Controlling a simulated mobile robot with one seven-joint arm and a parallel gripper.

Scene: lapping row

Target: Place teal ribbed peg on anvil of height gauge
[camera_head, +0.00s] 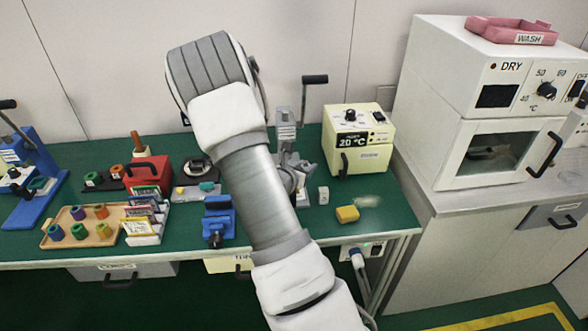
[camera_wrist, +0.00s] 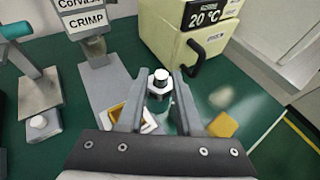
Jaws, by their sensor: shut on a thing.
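A grey stand with a dark round dial (camera_head: 198,166) and a teal part sits left of my arm and looks like the height gauge. In the wrist view, a grey stand with a small white round pad (camera_wrist: 38,122), possibly the anvil, is at the left, apart from the peg.
A grey press labelled CRIMP (camera_wrist: 101,84) stands behind my gripper. A cream 20 °C box (camera_head: 357,143) and yellow block (camera_head: 347,214) are to the right. A wooden tray (camera_head: 75,242), card rack (camera_head: 143,240) and blue fixture (camera_head: 218,220) stand left of my arm.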

